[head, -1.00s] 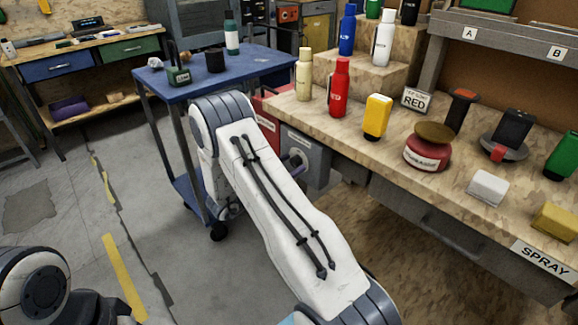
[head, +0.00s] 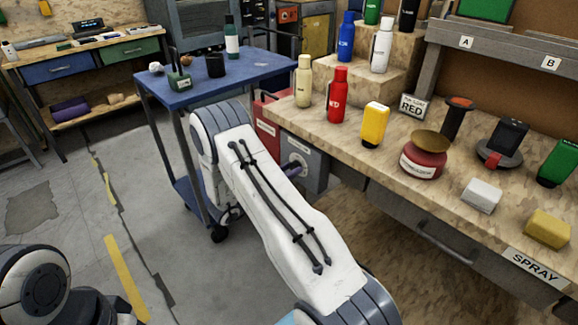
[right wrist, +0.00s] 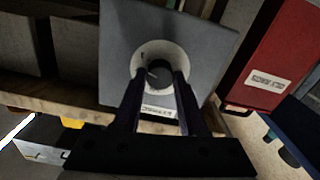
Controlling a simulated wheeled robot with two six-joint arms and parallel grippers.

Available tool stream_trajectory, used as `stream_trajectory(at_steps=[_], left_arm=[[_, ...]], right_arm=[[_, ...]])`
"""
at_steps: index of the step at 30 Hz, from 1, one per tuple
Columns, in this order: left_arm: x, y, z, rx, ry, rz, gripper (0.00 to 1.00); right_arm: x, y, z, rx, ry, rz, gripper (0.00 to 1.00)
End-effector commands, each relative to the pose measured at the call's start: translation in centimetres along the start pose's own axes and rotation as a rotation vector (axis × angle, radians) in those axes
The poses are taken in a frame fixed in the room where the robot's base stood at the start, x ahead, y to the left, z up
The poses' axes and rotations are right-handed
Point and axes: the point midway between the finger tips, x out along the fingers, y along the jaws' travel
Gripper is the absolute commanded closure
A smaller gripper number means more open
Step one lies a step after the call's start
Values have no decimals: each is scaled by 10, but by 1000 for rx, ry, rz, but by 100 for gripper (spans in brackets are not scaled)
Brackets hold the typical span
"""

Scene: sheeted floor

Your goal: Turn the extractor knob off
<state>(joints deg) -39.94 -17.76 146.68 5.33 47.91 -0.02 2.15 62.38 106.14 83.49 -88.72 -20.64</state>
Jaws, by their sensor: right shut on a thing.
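The extractor knob (right wrist: 160,72) is a dark round part inside a pale ring on the front of a grey box (right wrist: 205,50) in the right wrist view. In the head view the grey box (head: 312,160) is under the bench's left end, partly hidden by my right arm. My right gripper (right wrist: 156,76) has its two dark fingers at the knob, shut on it. In the head view only a little of the right gripper (head: 291,170) shows beside the box. The exact turn of the knob is hard to read. My left gripper does not clearly show.
A wooden bench (head: 290,105) with bottles and cans stands above the box. A red box (head: 268,128) is beside it, and a blue cart (head: 230,82) stands to the left.

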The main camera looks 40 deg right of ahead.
Motion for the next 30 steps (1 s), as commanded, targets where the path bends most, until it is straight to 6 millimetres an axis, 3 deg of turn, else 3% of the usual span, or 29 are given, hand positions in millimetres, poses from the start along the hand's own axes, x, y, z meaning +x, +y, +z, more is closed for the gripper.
stream_trajectory(at_steps=[1, 9, 30], left_arm=[[-10, 1, -1, 0, 0, 0, 100], [-33, 2, -2, 0, 0, 0, 100], [-71, 5, -4, 0, 0, 0, 100]], right_arm=[[-1, 1, -4, -47, -2, -1, 100], [-1, 1, -3, -304, -2, -1, 100], [-1, 0, 0, -967, -1, -3, 100]])
